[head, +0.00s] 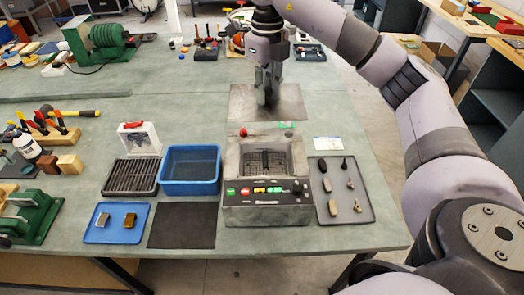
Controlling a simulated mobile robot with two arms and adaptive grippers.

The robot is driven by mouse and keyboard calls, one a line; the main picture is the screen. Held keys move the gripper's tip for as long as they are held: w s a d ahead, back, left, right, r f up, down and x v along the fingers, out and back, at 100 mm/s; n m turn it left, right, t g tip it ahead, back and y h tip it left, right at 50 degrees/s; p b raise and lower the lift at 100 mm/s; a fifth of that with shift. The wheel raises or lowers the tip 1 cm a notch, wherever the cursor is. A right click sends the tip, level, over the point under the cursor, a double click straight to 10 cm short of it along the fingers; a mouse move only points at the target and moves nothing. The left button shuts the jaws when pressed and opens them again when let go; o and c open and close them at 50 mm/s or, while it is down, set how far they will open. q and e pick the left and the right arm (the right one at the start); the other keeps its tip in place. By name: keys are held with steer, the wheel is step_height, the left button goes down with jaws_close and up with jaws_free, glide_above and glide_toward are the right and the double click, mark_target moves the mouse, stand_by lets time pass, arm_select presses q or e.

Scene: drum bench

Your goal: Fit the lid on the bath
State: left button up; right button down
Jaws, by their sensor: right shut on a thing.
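The bath (265,213) is a grey box with lit buttons and a display on its front. It stands at the front middle of the bench, with its top open and a dark mesh basket (265,162) inside. A flat grey-brown plate (240,105), which looks like the lid, is behind the bath. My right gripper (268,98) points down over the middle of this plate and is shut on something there. The fingers hide what they hold, and I cannot tell whether the plate rests on the bench or is just above it. My left gripper is out of view.
Left of the bath are a blue tub (191,189), a black rack (131,190), a dark mat (183,239) and a blue tray (101,237). A grey tray (343,216) with small parts is on its right. A red knob (243,132) shows at its back edge.

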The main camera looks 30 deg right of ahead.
mark_target(267, 104)
steer(key=f, duration=0.6)
steer(key=shift+s+f, duration=0.2)
steer(key=shift+f, duration=0.05)
step_height(267, 104, down, 8)
steer(key=shift+f+p, duration=0.2)
steer(key=shift+p, duration=0.6)
step_height(267, 104, down, 5)
steer(key=shift+w+r+p, duration=0.1)
steer(key=shift+r+p, duration=0.1)
steer(key=shift+p, duration=0.4)
steer(key=shift+f, duration=0.1)
steer(key=shift+f+b, duration=0.25)
steer(key=shift+b, duration=0.05)
steer(key=c, duration=1.4)
jaws_free()
